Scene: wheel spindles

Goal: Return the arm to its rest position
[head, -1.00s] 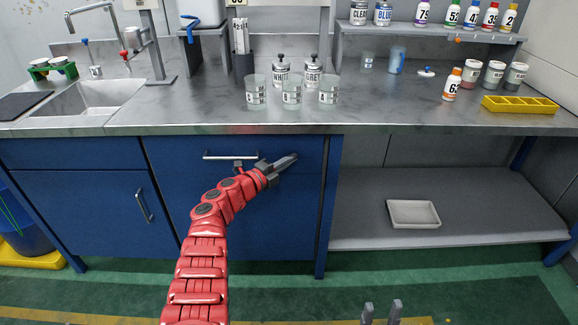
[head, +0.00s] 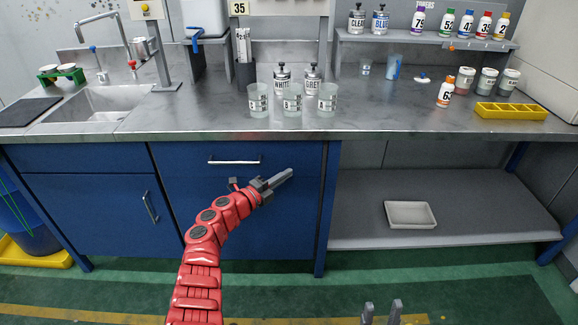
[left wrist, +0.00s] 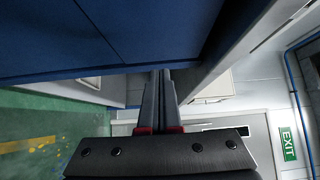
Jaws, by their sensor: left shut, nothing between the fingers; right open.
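My left arm (head: 215,228) is red and comes up from the bottom of the head view. Its left gripper (head: 288,174) is shut and empty, in front of the blue drawer and below the bench edge. In the left wrist view the left gripper's fingers (left wrist: 160,85) lie together with nothing between them, close to a blue cabinet face (left wrist: 90,35). My right gripper (head: 382,308) shows only its two fingertips at the bottom edge of the head view. They are apart and empty.
The steel bench top (head: 200,115) holds several beakers, bottles and a yellow tray (head: 512,111). The blue drawer (head: 230,185) has a bar handle (head: 234,162). A white tray (head: 410,214) sits on the lower shelf (head: 480,200). The green floor in front is clear.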

